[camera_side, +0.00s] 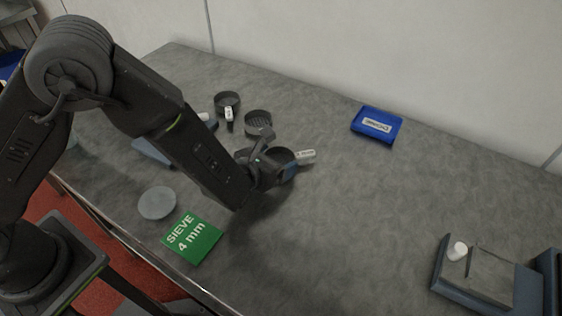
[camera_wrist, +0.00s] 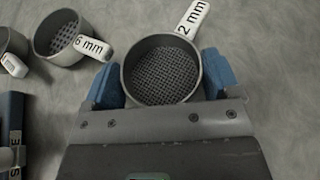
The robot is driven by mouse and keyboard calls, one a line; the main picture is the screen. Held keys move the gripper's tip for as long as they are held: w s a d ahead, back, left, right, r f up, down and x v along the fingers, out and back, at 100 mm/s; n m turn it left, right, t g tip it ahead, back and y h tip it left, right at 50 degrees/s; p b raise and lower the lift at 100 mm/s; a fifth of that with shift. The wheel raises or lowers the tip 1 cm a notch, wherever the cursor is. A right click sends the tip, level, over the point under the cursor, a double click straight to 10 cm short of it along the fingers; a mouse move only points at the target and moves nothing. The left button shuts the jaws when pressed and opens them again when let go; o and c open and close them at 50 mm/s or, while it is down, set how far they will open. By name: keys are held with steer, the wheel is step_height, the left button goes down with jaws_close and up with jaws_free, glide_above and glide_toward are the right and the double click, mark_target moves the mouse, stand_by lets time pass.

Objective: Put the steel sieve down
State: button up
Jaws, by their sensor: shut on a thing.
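My gripper (camera_wrist: 164,88) is shut on a round steel sieve (camera_wrist: 160,72) with a mesh floor, its blue fingers on either side of the wall. The sieve's white handle tag (camera_wrist: 191,19) reads "2 mm" and points away from the gripper. In the side view the held sieve (camera_side: 281,155) is partly hidden by my gripper (camera_side: 284,168). It appears level and low over the grey table; I cannot tell whether it touches. A second sieve (camera_wrist: 62,38), tagged "6 mm", stands to its left. A third sieve (camera_side: 227,100) stands farther left. A green card (camera_side: 192,238) reads "SIEVE 4 mm".
A grey disc (camera_side: 157,203) lies near the green card. A blue tray (camera_side: 390,134) with a label sits at the back. A blue-grey device (camera_side: 470,288) with a white knob stands at the right.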

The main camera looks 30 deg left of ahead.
steer(key=shift+r, duration=0.55)
step_height(320, 180, up, 3)
steer(key=shift+f, duration=0.15)
steer(key=a+r, duration=0.7)
steer(key=a, duration=0.4)
steer(key=w, duration=1.2)
glide_above(305, 137)
steer(key=f, duration=0.6)
steer(key=shift+s+a+f, duration=0.1)
steer(key=shift+a+f, duration=0.05)
steer(key=shift+a, duration=0.05)
steer(key=shift+d+f, duration=0.1)
steer(key=shift+d, duration=0.1)
steer(key=shift+f, duration=2)
